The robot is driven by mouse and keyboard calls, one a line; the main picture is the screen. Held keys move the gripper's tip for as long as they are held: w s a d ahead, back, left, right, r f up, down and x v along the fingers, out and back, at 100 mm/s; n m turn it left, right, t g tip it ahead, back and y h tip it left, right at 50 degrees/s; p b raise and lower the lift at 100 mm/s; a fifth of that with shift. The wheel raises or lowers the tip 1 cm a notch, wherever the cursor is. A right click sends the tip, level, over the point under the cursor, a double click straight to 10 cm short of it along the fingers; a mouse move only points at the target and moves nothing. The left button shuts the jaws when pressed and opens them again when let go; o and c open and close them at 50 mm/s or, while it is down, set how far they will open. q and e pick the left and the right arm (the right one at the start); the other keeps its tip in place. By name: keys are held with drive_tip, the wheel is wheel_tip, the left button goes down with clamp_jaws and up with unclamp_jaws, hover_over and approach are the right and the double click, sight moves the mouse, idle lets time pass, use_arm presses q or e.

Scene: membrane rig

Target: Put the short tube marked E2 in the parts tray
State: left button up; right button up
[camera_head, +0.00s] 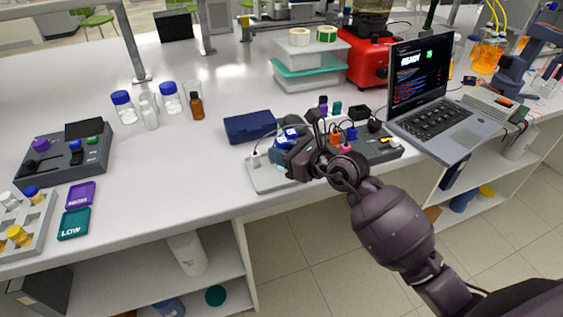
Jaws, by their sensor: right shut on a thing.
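My right gripper (288,153) reaches in from the lower right, over a crowded grey rig (375,150) and a light grey plate (262,182) near the bench's front edge. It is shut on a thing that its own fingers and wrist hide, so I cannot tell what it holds. No E2 mark is readable, and I cannot pick out the short tube. A dark blue tray-like box (249,127) lies just behind and left of the gripper; I cannot tell whether it is the parts tray. My left gripper is not in view.
A laptop (435,115) stands right of the rig. Bottles (170,97), a control box (62,157), a vial rack (22,228) and purple and teal labelled trays (74,223) are at left. White containers (310,62) stand behind. The bench middle-left is clear.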

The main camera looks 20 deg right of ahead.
drive_tip(key=shift+f, duration=1.55)
drive_tip(key=shift+f+b, duration=0.2)
drive_tip(key=shift+b, duration=0.15)
drive_tip(key=o, duration=0.9)
drive_tip(key=shift+r, duration=0.2)
drive_tip(key=shift+s+d, duration=0.2)
drive_tip(key=v, duration=1.1)
drive_tip(key=shift+s+p, duration=0.2)
drive_tip(key=shift+p, duration=0.1)
